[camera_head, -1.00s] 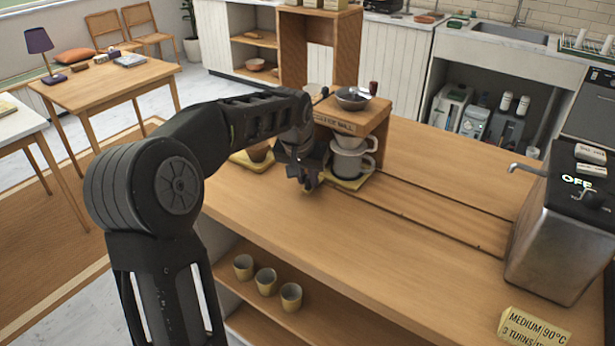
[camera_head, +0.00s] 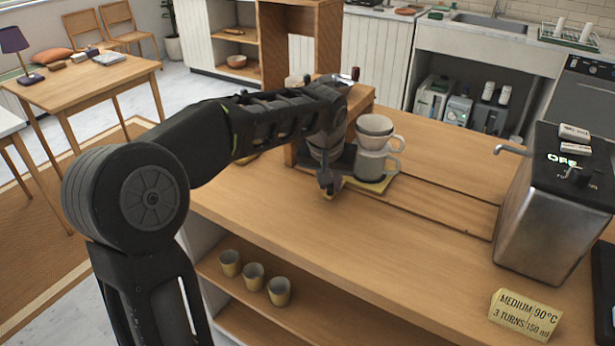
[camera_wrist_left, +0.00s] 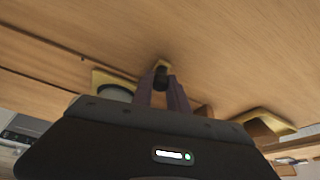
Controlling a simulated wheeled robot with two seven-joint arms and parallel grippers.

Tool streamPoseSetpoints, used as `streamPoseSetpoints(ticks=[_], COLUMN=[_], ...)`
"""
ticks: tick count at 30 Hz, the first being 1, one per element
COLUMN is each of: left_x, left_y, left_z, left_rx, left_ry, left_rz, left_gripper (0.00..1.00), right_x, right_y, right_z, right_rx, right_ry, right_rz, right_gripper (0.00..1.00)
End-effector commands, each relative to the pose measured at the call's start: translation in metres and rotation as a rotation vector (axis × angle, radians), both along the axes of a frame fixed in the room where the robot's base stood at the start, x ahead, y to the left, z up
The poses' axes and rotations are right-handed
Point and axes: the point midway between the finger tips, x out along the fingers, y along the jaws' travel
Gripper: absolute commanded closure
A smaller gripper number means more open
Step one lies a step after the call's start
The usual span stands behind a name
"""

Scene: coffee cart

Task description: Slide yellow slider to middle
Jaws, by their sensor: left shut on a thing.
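The yellow slider (camera_head: 373,186) is a flat yellow plate on the counter's groove track. It carries a grey mug (camera_head: 372,165) with a pale dripper (camera_head: 375,127) on top. It stands just right of the wooden mill stand (camera_head: 362,98), near the track's left end. My left gripper (camera_head: 328,192) is low over the counter at the slider's front left. The link from knob to plate is hidden.
The track (camera_head: 440,212) runs clear to the right toward a metal boiler (camera_head: 550,215). A yellow sign (camera_head: 525,313) stands at the front right. Several cups, including one small cup (camera_head: 253,276), sit on the shelf below.

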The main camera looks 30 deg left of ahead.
Motion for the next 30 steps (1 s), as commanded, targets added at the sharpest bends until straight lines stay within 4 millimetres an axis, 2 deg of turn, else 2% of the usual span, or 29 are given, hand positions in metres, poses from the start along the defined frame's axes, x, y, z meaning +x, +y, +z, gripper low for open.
streamPoseSetpoints(ticks=[1,3,10,15,26,27,30], left_x=[0.001,0.001,0.002,0.002,0.002,0.002,0.002], left_y=[-0.014,-0.029,-0.065,-0.076,-0.077,-0.077,-0.077], left_z=[-0.001,-0.001,0.000,0.000,0.001,0.001,0.001], left_rx=[0.000,0.000,0.000,0.000,0.000,0.000,0.000], left_ry=[-0.002,-0.003,-0.002,-0.002,-0.001,-0.001,-0.001], left_rz=[-0.008,-0.006,-0.004,0.000,0.001,0.001,0.001], left_gripper=[1.00,1.00,1.00,1.00,1.00,0.78,0.69], right_x=[0.000,0.000,0.000,0.000,0.000,0.000,0.000], right_y=[0.000,0.000,0.000,0.000,0.000,0.000,0.000], right_z=[-0.005,-0.007,-0.012,-0.013,-0.013,-0.013,-0.013], right_rx=[0.000,0.000,0.000,0.000,0.000,0.000,0.000], right_ry=[0.000,0.000,0.000,0.000,0.000,0.000,0.000], right_rz=[0.000,0.000,0.001,0.001,0.001,0.001,0.001], right_gripper=[0.64,0.64,0.64,0.64,0.64,0.64,0.64])
